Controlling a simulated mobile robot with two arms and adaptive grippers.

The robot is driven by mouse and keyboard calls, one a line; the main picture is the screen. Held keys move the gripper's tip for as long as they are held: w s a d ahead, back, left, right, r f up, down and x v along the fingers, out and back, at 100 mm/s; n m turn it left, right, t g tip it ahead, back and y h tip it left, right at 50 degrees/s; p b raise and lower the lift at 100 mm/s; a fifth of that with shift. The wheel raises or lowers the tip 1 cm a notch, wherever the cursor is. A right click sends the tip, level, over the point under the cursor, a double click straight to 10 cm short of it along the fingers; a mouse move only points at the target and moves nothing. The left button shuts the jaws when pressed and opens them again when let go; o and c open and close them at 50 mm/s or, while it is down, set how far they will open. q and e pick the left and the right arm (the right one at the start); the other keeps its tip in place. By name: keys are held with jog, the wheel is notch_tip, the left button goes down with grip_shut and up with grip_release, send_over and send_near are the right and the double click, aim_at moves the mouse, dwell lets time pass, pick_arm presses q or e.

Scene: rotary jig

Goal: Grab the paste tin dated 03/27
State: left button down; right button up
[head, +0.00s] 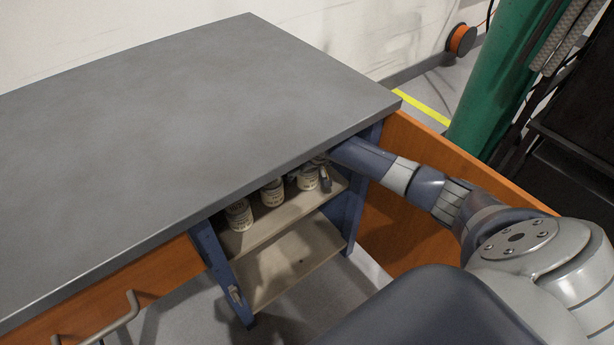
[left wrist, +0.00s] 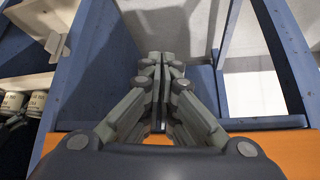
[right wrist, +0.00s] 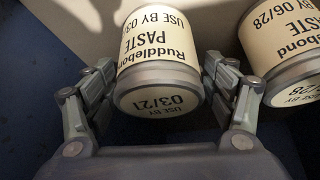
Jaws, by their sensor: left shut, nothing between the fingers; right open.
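A cream paste tin (right wrist: 160,60) with a grey band stands between the open fingers of my right gripper (right wrist: 160,85) in the right wrist view. Its upside-down print reads Ruddlebond PASTE, USE BY 03/2 and a last digit that looks like 1 or 7. I cannot tell whether the fingers touch it. A second paste tin (right wrist: 285,45), dated 06/28, stands to its right. In the head view tins stand in a row on the upper shelf, including a left one (head: 238,215) and a middle one (head: 272,192). My left gripper (left wrist: 160,60) is shut and empty.
The grey worktop (head: 180,110) overhangs the shelf unit, so my right arm reaches in beneath its edge. The upper shelf (head: 262,229) is shallow, and a lower shelf (head: 290,262) is empty. Blue posts (head: 210,255) flank the opening. Tins (left wrist: 37,102) also show in the left wrist view.

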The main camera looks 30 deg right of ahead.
jog(key=shift+w+f, duration=0.1)
jog(key=shift+f, duration=0.4)
jog(key=c, duration=1.4)
pick_arm(q)
jog(key=w+r, duration=0.1)
jog(key=w+d+t, duration=0.1)
jog(key=w, duration=0.1)
jog(key=shift+r+t, duration=0.3)
jog(key=shift+r, duration=0.1)
jog(key=shift+s, duration=0.1)
